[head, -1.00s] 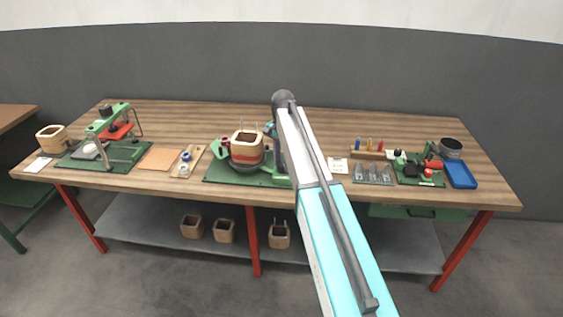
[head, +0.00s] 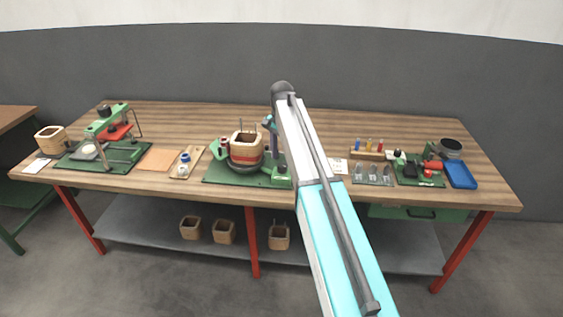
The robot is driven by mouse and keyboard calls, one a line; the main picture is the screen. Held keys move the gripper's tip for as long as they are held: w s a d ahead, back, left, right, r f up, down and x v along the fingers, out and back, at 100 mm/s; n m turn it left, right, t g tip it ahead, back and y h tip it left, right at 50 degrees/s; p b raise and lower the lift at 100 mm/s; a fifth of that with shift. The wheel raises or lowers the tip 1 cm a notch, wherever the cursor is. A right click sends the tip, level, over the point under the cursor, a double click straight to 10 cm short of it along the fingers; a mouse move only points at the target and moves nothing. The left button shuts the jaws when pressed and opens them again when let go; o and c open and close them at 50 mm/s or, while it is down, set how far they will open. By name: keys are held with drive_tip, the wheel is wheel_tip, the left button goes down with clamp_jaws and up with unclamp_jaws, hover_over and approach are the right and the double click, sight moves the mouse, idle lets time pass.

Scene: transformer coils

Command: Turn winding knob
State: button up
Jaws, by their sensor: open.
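The winding station stands on a green base (head: 215,173) at the middle of the workbench. A squarish wooden coil former (head: 246,139) with a red band sits on it, upright, above a dark ring. A small green post with a red top (head: 223,142) stands at its left. A green block (head: 281,176) stands at the base's right front. I cannot tell for certain which part is the winding knob. My gripper (head: 269,130) is just right of the former, small and partly hidden by my arm. It is open, with nothing visible in it; contact cannot be judged.
A green press (head: 110,125) and a wooden coil (head: 51,139) stand at the left. A small tray of parts (head: 187,162) lies left of the station. At the right are a tool rack (head: 368,155), another green fixture (head: 420,170) and a blue tray (head: 462,175). The bench's rear strip is clear.

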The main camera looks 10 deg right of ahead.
sight(282, 165)
wheel_tip(282, 165, up, 11)
drive_tip(key=b, duration=0.2)
idle(0.4)
drive_tip(key=shift+f, duration=0.2)
